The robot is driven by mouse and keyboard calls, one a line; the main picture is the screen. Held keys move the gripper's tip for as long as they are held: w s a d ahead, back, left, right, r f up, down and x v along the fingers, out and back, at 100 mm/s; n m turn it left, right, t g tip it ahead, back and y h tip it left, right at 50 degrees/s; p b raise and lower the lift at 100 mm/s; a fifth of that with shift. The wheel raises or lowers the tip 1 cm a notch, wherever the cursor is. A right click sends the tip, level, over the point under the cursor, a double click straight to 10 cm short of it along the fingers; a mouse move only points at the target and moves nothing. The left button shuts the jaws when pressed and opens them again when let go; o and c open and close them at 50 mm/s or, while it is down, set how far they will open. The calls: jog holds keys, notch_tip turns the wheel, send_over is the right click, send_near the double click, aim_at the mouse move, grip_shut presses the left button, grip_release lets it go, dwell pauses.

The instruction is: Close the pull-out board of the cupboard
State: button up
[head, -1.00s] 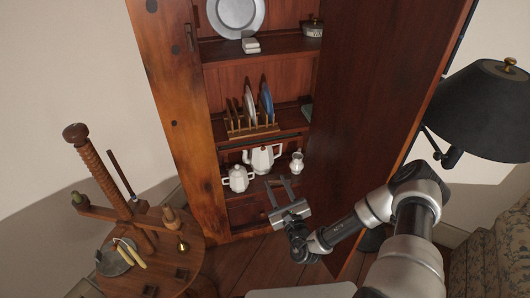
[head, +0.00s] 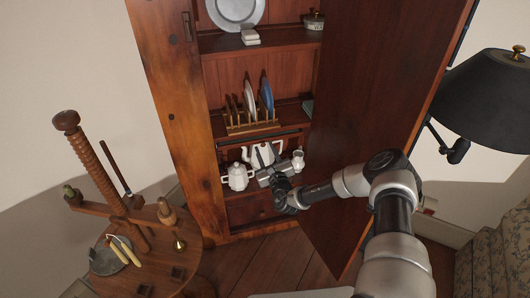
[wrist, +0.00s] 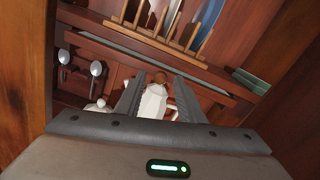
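The cupboard (head: 175,130) stands with its tall door (head: 375,110) swung open. A thin board edge (head: 262,138), which looks like the pull-out board, runs below the plate-rack shelf; the wrist view shows it as a grey strip (wrist: 140,37). How far it sticks out is hard to tell. My gripper (head: 262,154) is at the cupboard's lower opening, just below that edge, in front of the white teapot. In the wrist view the gripper's fingers (wrist: 158,82) are apart, with the white teapot (wrist: 153,104) visible between and beyond them. Nothing is held.
A white sugar pot (head: 237,177) and a small jug (head: 298,160) stand close beside my gripper. A wooden rack (head: 250,128) with plates sits above. A round wooden table (head: 140,262) stands left, a black lamp (head: 490,100) right. Floor before the cupboard is free.

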jog(key=shift+w, duration=0.45)
jog(key=shift+c, duration=0.4)
grip_shut()
